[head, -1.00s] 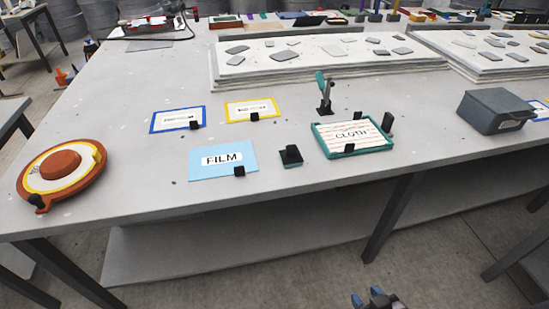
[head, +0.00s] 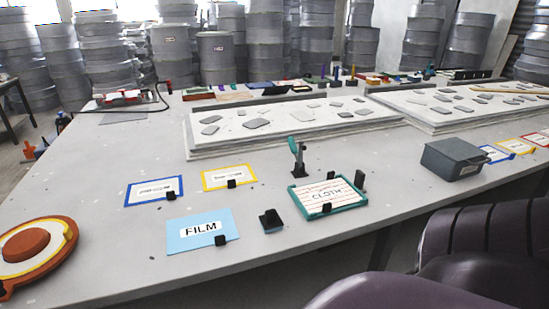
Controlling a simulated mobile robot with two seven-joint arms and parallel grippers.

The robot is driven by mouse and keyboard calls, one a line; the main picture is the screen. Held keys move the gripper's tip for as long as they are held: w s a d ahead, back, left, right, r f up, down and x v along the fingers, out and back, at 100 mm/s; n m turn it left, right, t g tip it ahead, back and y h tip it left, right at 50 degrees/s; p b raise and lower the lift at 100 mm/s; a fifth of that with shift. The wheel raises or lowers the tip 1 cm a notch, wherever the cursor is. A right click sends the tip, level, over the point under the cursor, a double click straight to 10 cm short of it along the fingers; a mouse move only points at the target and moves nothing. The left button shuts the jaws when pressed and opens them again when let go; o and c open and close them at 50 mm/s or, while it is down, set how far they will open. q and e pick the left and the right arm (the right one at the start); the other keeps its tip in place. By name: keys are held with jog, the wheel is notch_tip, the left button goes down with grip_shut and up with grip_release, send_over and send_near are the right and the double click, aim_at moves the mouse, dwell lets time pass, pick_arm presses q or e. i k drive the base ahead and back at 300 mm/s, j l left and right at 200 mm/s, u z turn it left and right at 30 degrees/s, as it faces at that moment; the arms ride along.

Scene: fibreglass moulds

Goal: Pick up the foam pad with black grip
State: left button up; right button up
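A small dark pad with a black block grip on top (head: 271,221), which looks like the foam pad, lies flat near the front of the grey table (head: 110,260). It sits between the light blue FILM card (head: 185,236) and the teal-framed CLOTH tray (head: 310,209), apart from both. Neither of my grippers is in view, and nothing touches the pad.
A teal-handled upright tool (head: 298,155) stands behind the CLOTH tray. Blue-edged (head: 150,198) and yellow-edged (head: 215,182) cards lie behind the FILM card. An orange round item (head: 30,250) is at left, a grey box (head: 455,158) at right.

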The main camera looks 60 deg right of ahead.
aim_at(271, 221)
jog(key=k+l, duration=0.1)
jog(key=l, duration=0.3)
jog(key=k+l, duration=0.1)
jog(key=l, duration=0.35)
jog(key=k+l, duration=0.1)
jog(key=l, duration=0.3)
jog(key=k+l, duration=0.1)
jog(key=l, duration=0.35)
